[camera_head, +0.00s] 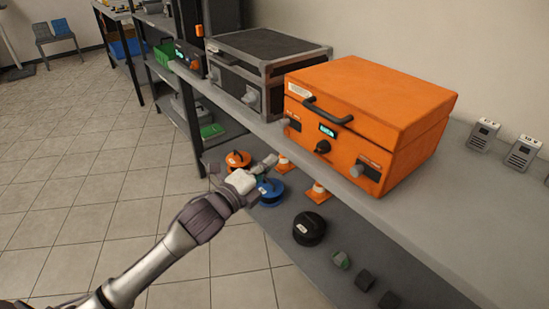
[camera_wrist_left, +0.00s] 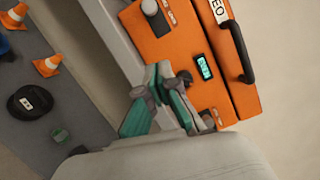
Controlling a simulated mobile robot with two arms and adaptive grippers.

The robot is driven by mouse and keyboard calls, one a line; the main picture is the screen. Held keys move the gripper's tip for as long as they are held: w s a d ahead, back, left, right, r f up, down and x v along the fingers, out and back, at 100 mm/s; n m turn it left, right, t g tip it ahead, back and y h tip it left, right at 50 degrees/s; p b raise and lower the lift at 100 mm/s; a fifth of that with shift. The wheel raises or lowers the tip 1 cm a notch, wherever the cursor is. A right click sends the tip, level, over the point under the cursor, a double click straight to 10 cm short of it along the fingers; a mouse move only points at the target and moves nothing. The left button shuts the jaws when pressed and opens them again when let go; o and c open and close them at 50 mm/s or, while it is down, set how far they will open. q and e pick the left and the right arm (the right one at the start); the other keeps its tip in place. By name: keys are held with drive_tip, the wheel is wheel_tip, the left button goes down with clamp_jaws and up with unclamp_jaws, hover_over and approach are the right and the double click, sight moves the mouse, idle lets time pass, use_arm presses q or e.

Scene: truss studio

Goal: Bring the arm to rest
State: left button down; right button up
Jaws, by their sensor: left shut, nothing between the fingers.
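My left arm reaches from the lower left of the head view toward the shelf. My left gripper (camera_head: 269,161) is shut and empty, in front of the shelf's front edge and to the left of the orange case (camera_head: 372,105). In the left wrist view the fingers (camera_wrist_left: 163,78) overlap the front of the orange case (camera_wrist_left: 160,50), which has a small lit display and a black handle. I cannot tell the exact gap to the case; no contact shows. My right gripper is in neither view.
The grey upper shelf (camera_head: 470,207) also holds a dark metal-edged case (camera_head: 262,50). On the lower shelf are a blue reel (camera_head: 270,194), an orange reel (camera_head: 238,161), orange cones (camera_head: 317,194) and a black round case (camera_head: 309,229). The tiled floor (camera_head: 80,185) at left is clear.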

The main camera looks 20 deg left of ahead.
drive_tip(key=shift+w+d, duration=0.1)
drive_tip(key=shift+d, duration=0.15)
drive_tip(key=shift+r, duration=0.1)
